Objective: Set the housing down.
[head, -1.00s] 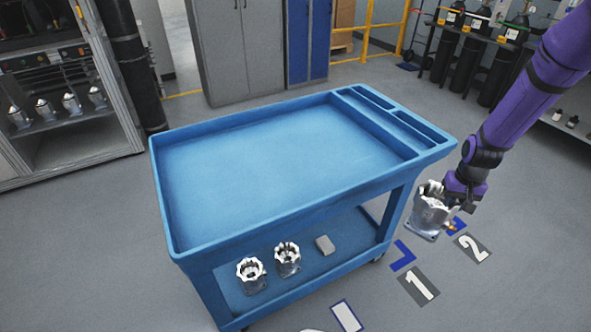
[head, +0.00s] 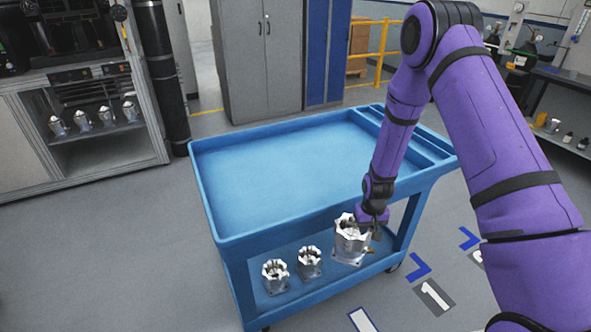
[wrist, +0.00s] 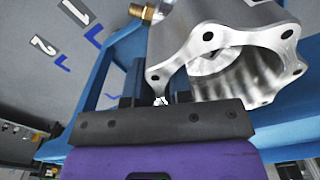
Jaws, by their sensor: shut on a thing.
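My gripper (head: 370,218) is shut on the rim of a silver machined housing (head: 348,245). The housing hangs roughly upright, with its scalloped open top up and its square base down. In the head view it overlaps the right part of the blue cart's lower shelf (head: 330,284); I cannot tell whether its base touches anything. The wrist view shows the housing (wrist: 178,28), its bolt-holed flange and a brass fitting, with my gripper's fingers (wrist: 155,85) at the rim. Two similar housings, one left (head: 275,276) and one nearer (head: 309,263), stand on the lower shelf.
The cart's upper tray (head: 222,241) is empty and overhangs the lower shelf. Floor markings with a number 1 plate (head: 434,296) lie to the right. Several housings (head: 82,120) stand in a cabinet at the back left.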

